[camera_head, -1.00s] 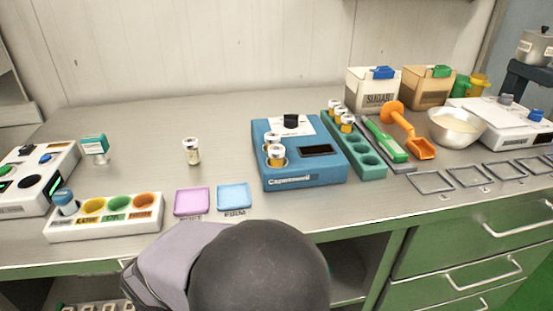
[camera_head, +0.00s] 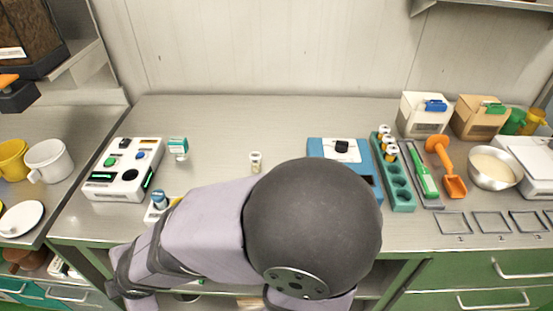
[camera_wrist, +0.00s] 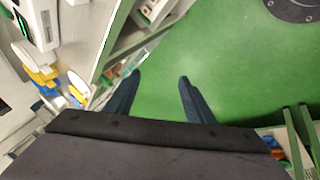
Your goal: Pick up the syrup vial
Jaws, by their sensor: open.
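More vials (camera_head: 388,146) with white caps and amber contents stand in a teal rack (camera_head: 404,203) to the right. I cannot tell from labels which vial holds syrup. My gripper (camera_wrist: 160,76) is open and empty in the wrist view, with its dark blue fingers apart above the green floor. In the head view my arm hides the gripper and part of the counter.
A blue machine (camera_head: 330,150) is partly behind my arm. A white button box (camera_head: 125,169) and a teal-topped stamp (camera_head: 178,147) are left. A green-handled tool (camera_head: 424,170), orange scoop (camera_head: 452,180) and bowl (camera_head: 493,168) are right. The counter's back is clear.

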